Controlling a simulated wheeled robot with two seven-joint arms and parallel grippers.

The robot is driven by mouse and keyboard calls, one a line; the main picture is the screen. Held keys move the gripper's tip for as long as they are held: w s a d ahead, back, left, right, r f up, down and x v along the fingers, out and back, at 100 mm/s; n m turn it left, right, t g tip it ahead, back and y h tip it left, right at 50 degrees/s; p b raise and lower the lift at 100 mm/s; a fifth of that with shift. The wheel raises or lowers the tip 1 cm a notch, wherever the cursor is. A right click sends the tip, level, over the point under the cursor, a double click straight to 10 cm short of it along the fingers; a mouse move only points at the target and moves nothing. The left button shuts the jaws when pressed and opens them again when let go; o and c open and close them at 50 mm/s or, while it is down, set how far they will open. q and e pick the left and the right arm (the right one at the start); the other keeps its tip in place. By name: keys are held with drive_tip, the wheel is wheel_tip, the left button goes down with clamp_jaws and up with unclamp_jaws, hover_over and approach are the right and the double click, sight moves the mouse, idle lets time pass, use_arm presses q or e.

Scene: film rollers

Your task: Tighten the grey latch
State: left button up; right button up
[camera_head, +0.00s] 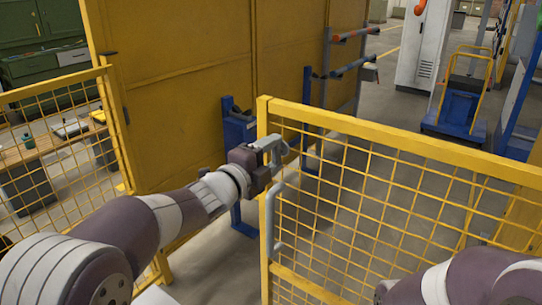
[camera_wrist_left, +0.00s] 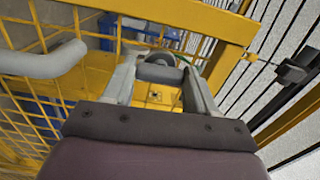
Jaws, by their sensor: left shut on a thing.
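My left gripper (camera_head: 276,152) is at the top corner of the yellow mesh gate (camera_head: 400,146), beside its upright edge. In the left wrist view its two grey fingers (camera_wrist_left: 160,70) stand on either side of a dark grey rounded piece (camera_wrist_left: 158,74), which looks like the grey latch, and are shut on it. In the head view the gripper largely hides the latch. A grey bar handle (camera_head: 271,222) is on the gate's upright just below the gripper; it also shows in the left wrist view (camera_wrist_left: 42,61). My right arm shows at the lower right, its gripper out of frame.
A tall yellow panel wall (camera_head: 190,70) stands behind the gripper. Another yellow mesh fence (camera_head: 60,140) is at the left, with a workbench (camera_head: 45,148) behind it. Blue posts (camera_head: 238,125) stand just behind the gate edge. A blue cart (camera_head: 455,125) is far right. Open floor lies beyond the gate.

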use_arm(q)
drive_tip(key=o, duration=1.1)
drive_tip(key=shift+c, duration=0.2)
drive_tip(key=shift+s, duration=0.1)
drive_tip(key=v, duration=1.2)
drive_tip(key=shift+s+a, duration=0.15)
drive_tip(key=shift+s, duration=0.1)
drive_tip(key=shift+f, duration=0.1)
